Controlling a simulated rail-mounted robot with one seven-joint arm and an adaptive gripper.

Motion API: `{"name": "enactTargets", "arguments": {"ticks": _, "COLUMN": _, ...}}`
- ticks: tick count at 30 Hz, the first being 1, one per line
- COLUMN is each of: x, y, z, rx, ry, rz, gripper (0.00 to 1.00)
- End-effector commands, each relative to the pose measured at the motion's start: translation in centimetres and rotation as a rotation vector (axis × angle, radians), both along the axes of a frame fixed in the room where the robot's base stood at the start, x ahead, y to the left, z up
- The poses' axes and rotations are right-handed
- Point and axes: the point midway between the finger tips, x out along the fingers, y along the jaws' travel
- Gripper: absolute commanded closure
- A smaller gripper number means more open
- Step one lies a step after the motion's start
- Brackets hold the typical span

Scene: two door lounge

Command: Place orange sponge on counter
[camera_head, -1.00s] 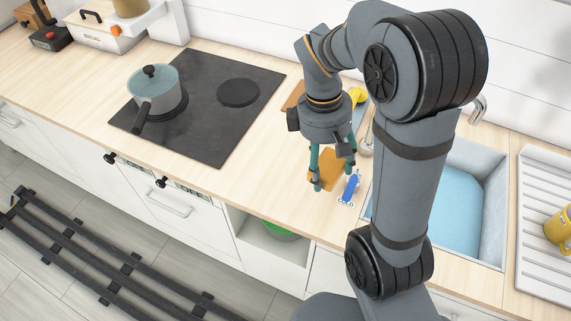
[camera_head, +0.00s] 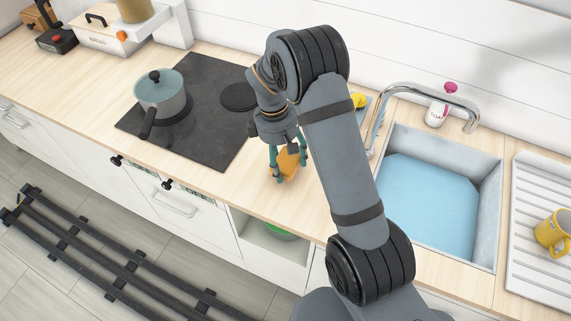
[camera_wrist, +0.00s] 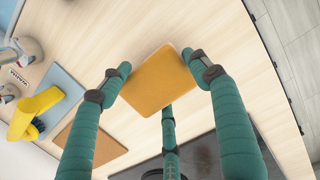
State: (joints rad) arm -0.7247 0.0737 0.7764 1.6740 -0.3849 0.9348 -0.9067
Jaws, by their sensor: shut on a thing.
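The orange sponge (camera_head: 289,164) is between the teal fingers of my gripper (camera_head: 288,174), over the wooden counter (camera_head: 216,190) just right of the hob. In the wrist view the sponge (camera_wrist: 158,84) looks like a flat rounded block. My gripper (camera_wrist: 160,68) is shut on it, with fingers at its left and right edges and a third finger at the near edge. The counter (camera_wrist: 215,25) lies below it. I cannot tell whether the sponge touches the counter.
The black hob (camera_head: 205,135) with a blue-grey pot (camera_head: 160,95) is to the left. The sink (camera_head: 430,205) and tap (camera_head: 425,90) are to the right. A yellow object (camera_wrist: 38,108), a blue board (camera_wrist: 65,90) and a brown board (camera_wrist: 88,140) lie nearby. Bare counter surrounds the sponge.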

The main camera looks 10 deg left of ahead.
Motion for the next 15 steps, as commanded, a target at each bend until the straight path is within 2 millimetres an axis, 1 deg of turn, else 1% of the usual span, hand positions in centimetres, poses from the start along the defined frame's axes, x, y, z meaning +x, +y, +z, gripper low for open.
{"name": "enactTargets", "arguments": {"ticks": 3, "x": -0.1, "y": -0.1, "z": -1.6, "rx": -0.003, "ry": 0.004, "rz": 0.002, "gripper": 0.56}}
{"name": "enactTargets", "arguments": {"ticks": 6, "x": -0.1, "y": 0.0, "z": -2.4, "rx": -0.001, "ry": 0.001, "rz": 0.001, "gripper": 0.56}}
{"name": "enactTargets", "arguments": {"ticks": 15, "x": -0.1, "y": 0.0, "z": -2.7, "rx": 0.0, "ry": 0.001, "rz": 0.0, "gripper": 0.56}}
